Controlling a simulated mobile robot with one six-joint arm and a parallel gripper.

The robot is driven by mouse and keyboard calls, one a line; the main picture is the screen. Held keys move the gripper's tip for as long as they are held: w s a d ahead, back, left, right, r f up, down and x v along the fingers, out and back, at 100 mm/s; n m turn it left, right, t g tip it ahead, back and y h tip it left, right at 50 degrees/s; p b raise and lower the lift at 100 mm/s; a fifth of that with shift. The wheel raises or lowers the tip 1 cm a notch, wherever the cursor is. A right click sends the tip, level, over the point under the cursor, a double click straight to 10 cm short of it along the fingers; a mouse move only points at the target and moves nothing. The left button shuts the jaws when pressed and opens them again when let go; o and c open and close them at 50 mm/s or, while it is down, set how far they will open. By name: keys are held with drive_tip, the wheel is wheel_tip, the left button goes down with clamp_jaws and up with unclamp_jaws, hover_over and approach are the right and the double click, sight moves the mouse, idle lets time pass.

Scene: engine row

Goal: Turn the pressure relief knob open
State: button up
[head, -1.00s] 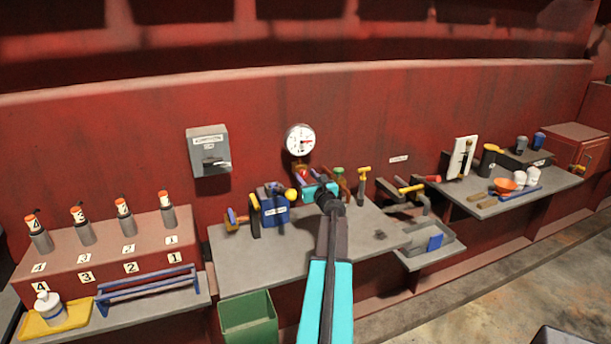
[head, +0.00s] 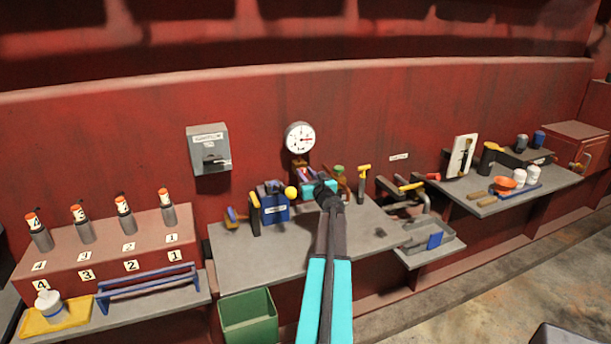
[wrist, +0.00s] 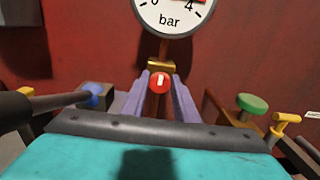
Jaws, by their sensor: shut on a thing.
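The red round knob (wrist: 159,83) with a white mark sits below the pressure gauge in the wrist view. The mark stands nearly upright in that picture. My gripper (wrist: 160,84) has its two purple fingers on either side of the knob and is shut on it. In the head view my gripper (head: 306,175) reaches to the wall fitting under the white gauge (head: 300,138). The knob is mostly hidden there by the fingers. The gauge also shows in the wrist view (wrist: 170,14), cut off at the top, with "bar" on its dial.
A blue box with a yellow ball (head: 291,193) stands just left of my gripper. A green knob (wrist: 252,103) and a yellow-handled valve (head: 363,171) are close on the right. A grey switch box (head: 209,150) hangs on the wall. The bench front (head: 255,262) is clear.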

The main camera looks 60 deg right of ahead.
drive_tip(key=shift+f+n+b, duration=0.15)
drive_tip(key=shift+n+b, duration=0.35)
drive_tip(key=shift+b, duration=0.55)
drive_tip(key=n+b, duration=0.2)
drive_tip(key=b, duration=0.1)
drive_tip(key=shift+f, duration=0.1)
drive_tip(key=n+b, duration=0.5)
drive_tip(key=b, duration=0.4)
drive_tip(key=shift+n, duration=0.3)
drive_tip(key=n+b, duration=0.9)
drive_tip(key=b, duration=0.3)
drive_tip(key=shift+w+a, duration=0.1)
drive_tip(key=shift+n+b, duration=0.3)
drive_tip(key=o, duration=1)
